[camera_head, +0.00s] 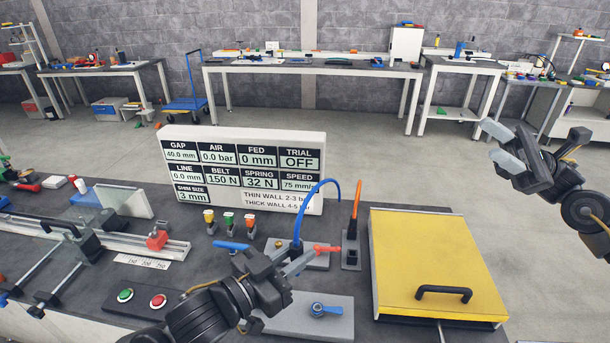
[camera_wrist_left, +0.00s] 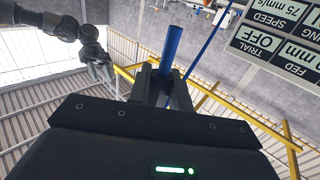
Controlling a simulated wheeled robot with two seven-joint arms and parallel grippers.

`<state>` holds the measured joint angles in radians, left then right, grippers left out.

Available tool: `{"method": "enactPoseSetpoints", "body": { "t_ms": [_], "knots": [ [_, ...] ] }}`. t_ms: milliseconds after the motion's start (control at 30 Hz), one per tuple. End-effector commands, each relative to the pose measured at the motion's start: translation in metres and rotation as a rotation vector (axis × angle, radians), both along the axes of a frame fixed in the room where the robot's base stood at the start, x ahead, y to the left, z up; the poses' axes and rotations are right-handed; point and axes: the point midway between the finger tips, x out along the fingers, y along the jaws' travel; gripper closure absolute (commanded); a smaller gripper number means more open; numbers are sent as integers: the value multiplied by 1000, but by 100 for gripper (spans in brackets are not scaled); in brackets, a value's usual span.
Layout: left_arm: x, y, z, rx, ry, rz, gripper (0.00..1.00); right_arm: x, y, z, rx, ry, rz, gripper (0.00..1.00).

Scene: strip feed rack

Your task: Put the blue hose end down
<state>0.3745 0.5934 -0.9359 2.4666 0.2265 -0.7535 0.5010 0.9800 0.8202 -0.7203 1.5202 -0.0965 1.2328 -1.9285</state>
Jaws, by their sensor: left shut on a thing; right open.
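The blue hose (camera_head: 314,192) rises from beside my left gripper (camera_head: 290,257) and arcs over to the right, its upper tip free in the air. My left gripper is shut on the blue hose end; in the left wrist view a blue tube (camera_wrist_left: 173,45) stands between the left gripper's fingers (camera_wrist_left: 165,85). My left gripper hangs over a grey plate (camera_head: 315,262) at the front middle of the bench, and the arm hides part of that plate. Whether the hose touches the plate is unclear. My right gripper (camera_head: 492,140) is open and empty, above the floor at the right.
An orange hose (camera_head: 356,200) stands in a dark holder (camera_head: 351,247) to the right. A yellow lid (camera_head: 430,255) with a black handle covers the bench's right. A display board (camera_head: 243,165) stands behind. A blue tap (camera_head: 325,309) sits on a front plate. Green and red buttons (camera_head: 158,300) lie left.

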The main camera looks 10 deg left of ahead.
Motion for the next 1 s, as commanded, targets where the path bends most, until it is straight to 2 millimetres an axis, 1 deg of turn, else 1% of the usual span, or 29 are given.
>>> {"method": "enactPoseSetpoints", "body": {
  "t_ms": [33,67,100,167,200,267,300,367,400,467,500,567,600,700,767,833,900,1000],
  "knots": [
    [0,0,0,0,0,0,100,2,34,11,-30,-13,52,54],
    [0,0,0,0,0,0,100,3,53,15,-54,-16,81,54],
    [0,0,0,0,0,0,100,1,79,18,-90,-19,120,54],
    [0,0,0,0,0,0,100,-3,117,23,-152,-27,176,54],
    [0,0,0,0,0,0,100,-7,142,25,-201,-34,214,54],
    [0,0,0,0,0,0,100,-17,180,28,-283,-53,266,54],
    [0,0,0,0,0,0,100,-25,204,28,-346,-69,298,54],
    [0,0,0,0,0,0,100,-38,238,26,-450,-97,341,54],
    [0,0,0,0,0,0,100,-47,258,23,-524,-120,364,54],
    [0,0,0,0,0,0,100,-62,285,16,-643,-159,393,54],
    [0,0,0,0,0,0,100,-70,300,10,-728,-185,405,54],
    [0,0,0,0,0,0,100,-82,318,0,-859,-231,417,54],
    [0,0,0,0,0,0,100,-88,327,-7,-951,-263,416,54],
    [0,0,0,0,0,0,100,-98,339,-25,-1179,-346,396,54],
    [0,0,0,0,0,0,100,-99,340,-33,-1309,-392,372,54],
    [0,0,0,0,0,0,100,-97,336,-40,-1449,-440,333,54],
    [0,0,0,0,0,0,100,-94,330,-43,-1569,-480,292,54],
    [0,0,0,0,0,0,100,-88,320,-43,-1700,-522,235,54]
  ]
}}
